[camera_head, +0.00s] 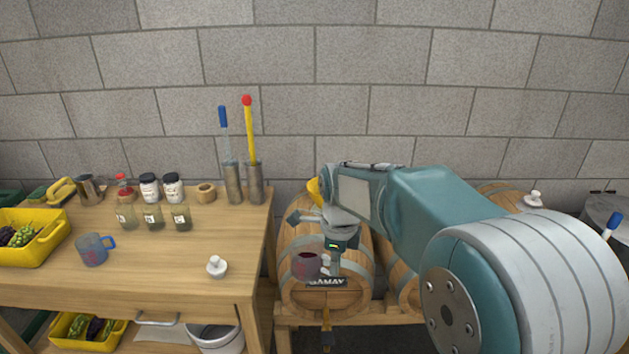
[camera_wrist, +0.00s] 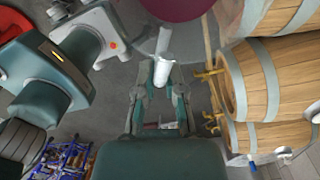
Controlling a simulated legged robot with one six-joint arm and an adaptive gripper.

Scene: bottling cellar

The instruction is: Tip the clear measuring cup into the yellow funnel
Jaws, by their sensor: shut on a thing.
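My gripper (camera_head: 333,258) is shut on the measuring cup (camera_head: 306,265), which holds dark red liquid. The cup hangs in front of the left barrel and looks about upright. In the wrist view, its white handle (camera_wrist: 162,72) is between the fingers of my gripper (camera_wrist: 161,88), and its dark red body (camera_wrist: 180,6) is cut off at the top edge. The yellow funnel (camera_head: 314,187) shows only as a sliver behind my wrist, at the top of the left barrel, above the cup in the picture. The rest of the funnel is hidden.
The left barrel (camera_head: 345,296) lies on a wooden rack (camera_head: 290,318), with other barrels to the right. The wooden table (camera_head: 150,265) at left carries a blue-handled cup (camera_head: 92,249), several jars, a white stopper (camera_head: 216,267) and a yellow crate (camera_head: 50,243).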

